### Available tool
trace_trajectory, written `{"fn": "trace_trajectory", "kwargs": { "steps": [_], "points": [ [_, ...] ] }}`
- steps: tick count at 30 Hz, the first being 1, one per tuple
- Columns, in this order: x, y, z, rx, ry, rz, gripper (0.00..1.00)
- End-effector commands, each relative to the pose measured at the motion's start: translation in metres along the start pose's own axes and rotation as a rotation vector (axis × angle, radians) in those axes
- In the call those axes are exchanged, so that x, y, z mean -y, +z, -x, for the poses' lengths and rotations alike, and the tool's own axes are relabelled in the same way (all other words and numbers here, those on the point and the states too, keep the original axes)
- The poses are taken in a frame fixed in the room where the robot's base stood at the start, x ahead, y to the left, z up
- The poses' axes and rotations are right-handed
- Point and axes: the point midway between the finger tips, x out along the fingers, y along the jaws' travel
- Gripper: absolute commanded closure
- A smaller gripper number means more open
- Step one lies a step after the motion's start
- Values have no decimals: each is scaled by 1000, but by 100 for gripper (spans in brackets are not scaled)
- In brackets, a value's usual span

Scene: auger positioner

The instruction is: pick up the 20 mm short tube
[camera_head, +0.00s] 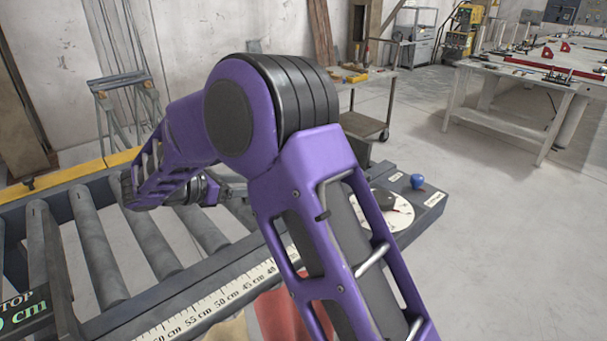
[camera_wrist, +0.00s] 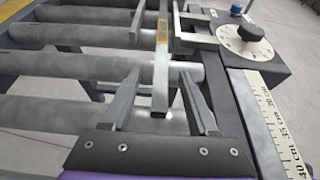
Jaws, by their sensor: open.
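In the wrist view a slim grey square tube (camera_wrist: 161,88) with a yellow label lies across the rollers, its open end toward me. It looks like the short tube, but I cannot read its size. My gripper (camera_wrist: 160,72) is open, with one finger on each side of the tube. Gaps show between the tube and both fingers. Whether the fingertips are level with the tube in height, I cannot tell.
Grey rollers (camera_head: 96,250) form the conveyor bed. A ruler scale (camera_head: 215,303) runs along its near side to a dial with a black knob (camera_wrist: 250,27) and a blue button (camera_head: 417,181). Grey metal bars (camera_wrist: 200,38) stand close beside the tube's far part.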

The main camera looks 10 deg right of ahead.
Motion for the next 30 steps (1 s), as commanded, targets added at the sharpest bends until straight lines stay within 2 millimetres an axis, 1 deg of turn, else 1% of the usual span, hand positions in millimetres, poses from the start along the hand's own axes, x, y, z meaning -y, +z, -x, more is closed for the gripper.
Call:
{"fn": "trace_trajectory", "kwargs": {
  "steps": [1, 5, 7, 12, 15, 18, 24, 26, 30],
  "points": [
    [0, -1, -5, -1, 0, 0, 40],
    [0, 0, -12, -1, 0, 0, 40],
    [1, 1, -19, 0, -2, 0, 40],
    [3, 4, -46, -1, -3, 0, 40],
    [2, 5, -56, -1, -1, -1, 40],
    [2, 5, -61, -1, 1, -1, 40],
    [2, 5, -61, 0, 2, -1, 40],
    [2, 5, -61, 0, 1, -1, 49],
    [2, 5, -61, 0, 1, -1, 74]
  ]
}}
